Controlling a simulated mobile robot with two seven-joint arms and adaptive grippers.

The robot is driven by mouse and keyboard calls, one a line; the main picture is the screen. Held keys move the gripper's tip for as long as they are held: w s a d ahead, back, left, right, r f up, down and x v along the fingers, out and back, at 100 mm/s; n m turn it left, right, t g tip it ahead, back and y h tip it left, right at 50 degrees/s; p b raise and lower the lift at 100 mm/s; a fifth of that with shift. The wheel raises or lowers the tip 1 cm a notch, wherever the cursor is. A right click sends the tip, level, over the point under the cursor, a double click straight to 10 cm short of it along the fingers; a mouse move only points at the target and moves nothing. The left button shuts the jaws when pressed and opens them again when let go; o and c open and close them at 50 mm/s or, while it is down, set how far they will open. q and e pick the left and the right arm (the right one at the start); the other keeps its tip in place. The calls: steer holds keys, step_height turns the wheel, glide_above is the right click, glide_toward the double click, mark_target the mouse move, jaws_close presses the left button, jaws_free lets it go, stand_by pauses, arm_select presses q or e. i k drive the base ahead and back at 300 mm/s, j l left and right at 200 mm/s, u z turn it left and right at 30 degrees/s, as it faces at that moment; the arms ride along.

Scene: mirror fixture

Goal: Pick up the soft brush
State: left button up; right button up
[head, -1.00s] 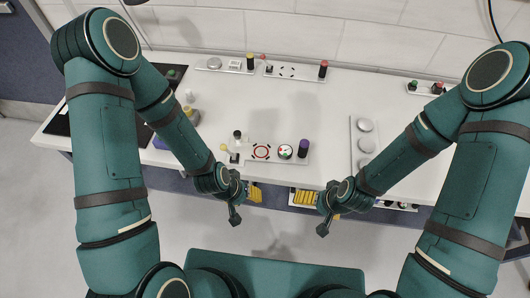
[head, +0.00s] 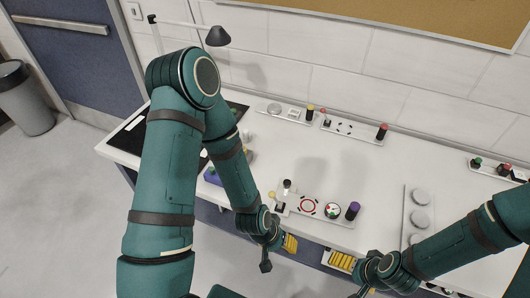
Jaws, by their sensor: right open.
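I cannot make out the soft brush for certain at this size. Small upright items, among them a black-topped one (head: 287,186), stand at the left end of a tray (head: 322,217) near the table's front edge. The tray also bears a red ring mark, a round red, white and green piece (head: 332,210) and a purple-topped cylinder (head: 353,210). My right gripper (head: 362,291) is open and empty at the bottom, in front of the table. My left gripper (head: 266,263) hangs before the table edge, left of it, apart from the tray; its jaw state is unclear.
The white table (head: 300,150) is clear in its middle. Trays with knobs line the back, and a tray with round discs (head: 420,218) stands at right. A black lamp (head: 217,36) is at the back left. Yellow items (head: 340,260) show below the front edge.

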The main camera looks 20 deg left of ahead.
mark_target(246, 138)
steer(key=j+z, duration=0.2)
steer(key=z, duration=0.25)
steer(key=j+z, duration=0.15)
steer(key=z, duration=0.3)
steer(key=j+z, duration=0.2)
steer(key=z, duration=0.25)
steer(key=k+j+z, duration=0.6)
steer(key=j, duration=0.15)
